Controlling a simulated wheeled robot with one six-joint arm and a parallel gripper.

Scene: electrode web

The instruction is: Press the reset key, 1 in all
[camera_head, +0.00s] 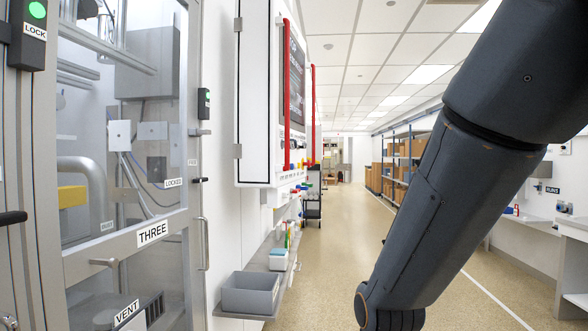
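I cannot make out a key marked reset. A white wall cabinet (258,95) with red upright bars stands left of the middle, seen at a steep angle. Small coloured parts, red, yellow, blue and green, show along its lower edge; they are too small to tell whether any is the key. My dark grey arm crosses the right side of the view and hides part of the aisle. My gripper is out of view.
A glazed door labelled THREE (152,233) fills the left, with a handle (204,243) sticking out. A grey bin (250,293) sits on a low wall shelf. The aisle floor (340,225) is clear. Shelving with boxes (405,148) and a bench (530,232) line the right.

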